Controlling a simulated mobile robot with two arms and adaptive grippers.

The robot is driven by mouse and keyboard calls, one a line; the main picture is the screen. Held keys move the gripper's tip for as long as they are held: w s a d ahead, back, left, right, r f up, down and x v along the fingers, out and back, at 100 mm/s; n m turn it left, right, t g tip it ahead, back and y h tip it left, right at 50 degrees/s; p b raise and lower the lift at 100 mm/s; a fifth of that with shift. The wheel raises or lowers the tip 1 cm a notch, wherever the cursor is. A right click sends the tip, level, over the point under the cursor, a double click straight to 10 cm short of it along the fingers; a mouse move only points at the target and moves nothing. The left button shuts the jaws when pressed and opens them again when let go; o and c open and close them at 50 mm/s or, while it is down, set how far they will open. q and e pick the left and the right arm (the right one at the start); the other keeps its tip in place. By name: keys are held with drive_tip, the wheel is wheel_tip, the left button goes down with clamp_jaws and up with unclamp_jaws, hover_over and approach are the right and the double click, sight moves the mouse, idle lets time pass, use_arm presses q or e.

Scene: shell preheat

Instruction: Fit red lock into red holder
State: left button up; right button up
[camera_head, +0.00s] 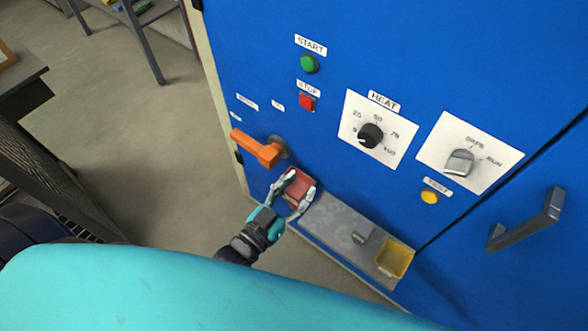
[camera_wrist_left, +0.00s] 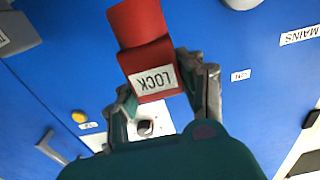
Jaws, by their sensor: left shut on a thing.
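The red lock (camera_wrist_left: 156,80) is held between the fingers of my left gripper (camera_wrist_left: 160,92); its white LOCK label reads upside down in the left wrist view. A red part continues above the label, and I cannot tell whether it belongs to the lock or to the holder. In the head view my left gripper (camera_head: 294,192) is at the left end of the grey ledge, with red (camera_head: 300,187) showing between its fingers. I cannot make out the red holder separately there. My right gripper is not in view.
The grey ledge (camera_head: 335,222) carries a grey block (camera_head: 363,233) and a yellow holder (camera_head: 395,259). An orange handle (camera_head: 256,149) projects from the blue cabinet just above my left gripper. A dark door handle (camera_head: 530,218) sticks out at right.

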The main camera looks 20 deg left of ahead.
use_arm(q)
drive_tip(key=w+a, duration=0.1)
drive_tip(key=w, duration=0.3)
drive_tip(key=w+a, duration=0.1)
drive_tip(key=w, duration=0.1)
drive_tip(key=shift+w+a+f, duration=0.1)
drive_tip(key=shift+a+f, duration=0.2)
drive_tip(key=shift+w+f, duration=0.15)
drive_tip(key=shift+f, duration=1.65)
drive_tip(key=shift+f+b, duration=0.3)
drive_tip(key=shift+b, duration=0.1)
drive_tip(key=o, duration=1.2)
drive_tip(key=shift+r, duration=0.1)
